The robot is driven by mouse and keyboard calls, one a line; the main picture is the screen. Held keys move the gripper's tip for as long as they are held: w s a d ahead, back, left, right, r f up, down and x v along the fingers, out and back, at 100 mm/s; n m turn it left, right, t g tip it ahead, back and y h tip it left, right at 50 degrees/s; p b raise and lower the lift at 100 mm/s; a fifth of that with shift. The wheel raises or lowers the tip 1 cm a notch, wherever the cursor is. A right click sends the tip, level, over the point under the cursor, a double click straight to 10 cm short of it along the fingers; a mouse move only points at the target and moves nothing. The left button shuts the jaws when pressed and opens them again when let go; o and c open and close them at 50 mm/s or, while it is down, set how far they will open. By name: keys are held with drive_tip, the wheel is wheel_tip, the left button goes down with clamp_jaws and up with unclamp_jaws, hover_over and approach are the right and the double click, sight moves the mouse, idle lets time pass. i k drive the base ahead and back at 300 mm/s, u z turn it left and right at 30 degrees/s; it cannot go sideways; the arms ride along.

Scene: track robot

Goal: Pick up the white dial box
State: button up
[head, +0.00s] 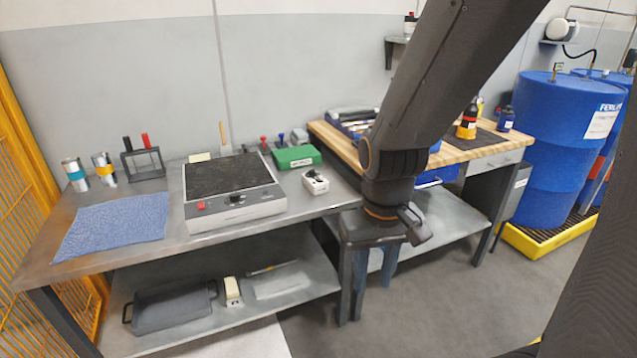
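The white dial box (315,182) is a small white box with a dark top part. It sits on the grey metal bench near its right front corner, in front of a green box. My gripper (375,275) hangs at the end of my dark arm, pointing down, to the right of the white dial box and beyond the bench's right end. Its two bluish fingers are apart with nothing seen between them. The gripper is clear of the box, and the box is in full view.
On the grey bench (120,262) stand a large hotplate-like device (235,208), a blue cloth (112,228), two cans, a small black rack and the green box (297,157). A wooden-topped bench (460,152) and blue drums (560,140) stand right. The floor is clear in front.

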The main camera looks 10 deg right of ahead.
sight(309, 182)
drive_tip(key=k, duration=0.3)
drive_tip(key=z, duration=0.7)
drive_tip(key=i, duration=0.85)
drive_tip(key=u, duration=0.55)
drive_tip(key=i, duration=0.75)
drive_tip(key=u, duration=0.5)
